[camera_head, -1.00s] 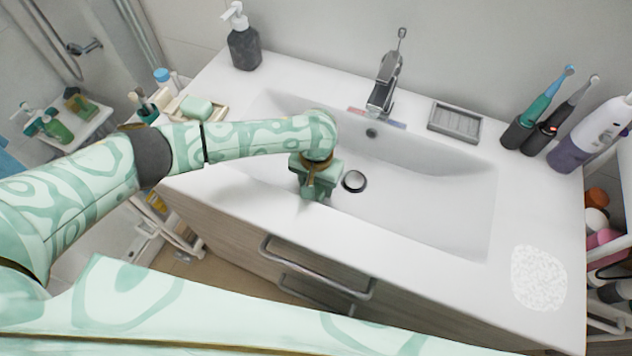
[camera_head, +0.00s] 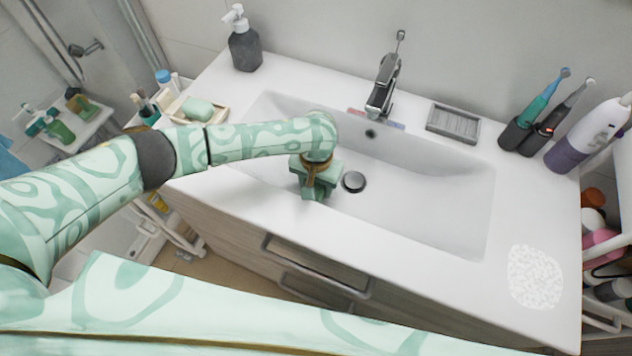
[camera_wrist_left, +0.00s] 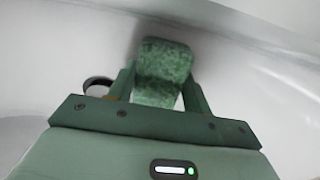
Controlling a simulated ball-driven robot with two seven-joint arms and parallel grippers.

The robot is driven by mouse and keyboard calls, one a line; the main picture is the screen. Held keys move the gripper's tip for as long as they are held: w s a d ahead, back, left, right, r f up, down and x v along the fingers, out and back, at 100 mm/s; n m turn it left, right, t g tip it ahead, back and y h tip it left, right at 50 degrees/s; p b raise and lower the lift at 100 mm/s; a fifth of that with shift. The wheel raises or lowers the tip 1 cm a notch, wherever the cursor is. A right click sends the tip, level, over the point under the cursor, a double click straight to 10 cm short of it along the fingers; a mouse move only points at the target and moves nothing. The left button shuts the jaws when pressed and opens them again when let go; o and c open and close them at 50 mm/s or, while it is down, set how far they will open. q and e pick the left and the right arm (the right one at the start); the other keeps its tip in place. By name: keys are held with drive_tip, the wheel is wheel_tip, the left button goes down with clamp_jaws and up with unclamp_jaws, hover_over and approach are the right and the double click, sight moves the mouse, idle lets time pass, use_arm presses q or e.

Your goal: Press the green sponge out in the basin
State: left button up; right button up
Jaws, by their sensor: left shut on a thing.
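The green sponge (camera_wrist_left: 163,62) shows in the left wrist view, held between the two fingers of my left gripper (camera_wrist_left: 160,88). The gripper is shut on it, and the sponge looks pinched between the fingers. In the head view my left gripper (camera_head: 316,185) is low inside the white basin (camera_head: 430,195), left of the drain (camera_head: 353,181). The sponge is hidden there by the gripper and wrist. I cannot tell whether the sponge touches the basin floor. The drain also shows in the wrist view (camera_wrist_left: 97,86), beside the left finger. My right gripper is not in view.
The faucet (camera_head: 384,82) stands behind the basin, with a grey soap dish (camera_head: 453,123) to its right. Electric toothbrushes (camera_head: 540,115) stand at the right back. A dark soap dispenser (camera_head: 243,45) and a tray with green soap (camera_head: 197,108) are at the left. The basin's right half is clear.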

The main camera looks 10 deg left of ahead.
use_arm(q)
drive_tip(key=shift+s+p, duration=0.1)
drive_tip(key=shift+p, duration=1.3)
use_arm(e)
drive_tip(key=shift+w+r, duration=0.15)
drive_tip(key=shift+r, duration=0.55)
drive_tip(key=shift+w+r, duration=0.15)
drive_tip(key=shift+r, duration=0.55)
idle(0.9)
use_arm(q)
wheel_tip(320, 180, up, 15)
drive_tip(key=p, duration=1.7)
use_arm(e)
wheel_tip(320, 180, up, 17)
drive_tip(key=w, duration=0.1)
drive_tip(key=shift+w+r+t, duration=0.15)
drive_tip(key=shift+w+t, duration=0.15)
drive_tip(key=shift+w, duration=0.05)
